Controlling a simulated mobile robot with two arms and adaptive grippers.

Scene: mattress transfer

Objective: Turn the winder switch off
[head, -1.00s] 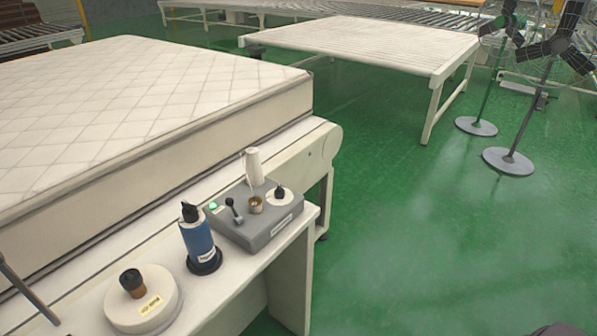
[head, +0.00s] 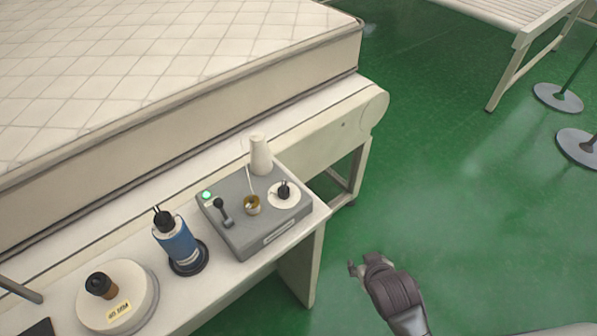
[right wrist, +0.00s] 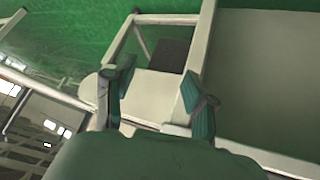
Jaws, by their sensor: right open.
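The grey winder box (head: 275,238) sits at the right end of the white side table. On top it has a lit green lamp (head: 207,195), a black lever switch (head: 223,212), a brass cup (head: 252,206) and a black knob (head: 284,190) on a white disc. The lever leans up and toward the left. A white thread cone (head: 260,155) stands at its back edge. My right gripper (head: 354,268) is in the air over the floor, right of the box and apart from it. In the right wrist view it is open and empty (right wrist: 160,90). My left gripper is out of view.
A blue cylinder (head: 177,246) on a black base and a round white unit (head: 118,300) with a brown knob stand left of the box. A large mattress (head: 160,75) lies behind. Green floor (head: 440,170) is open to the right, with a slatted table (head: 510,12) beyond.

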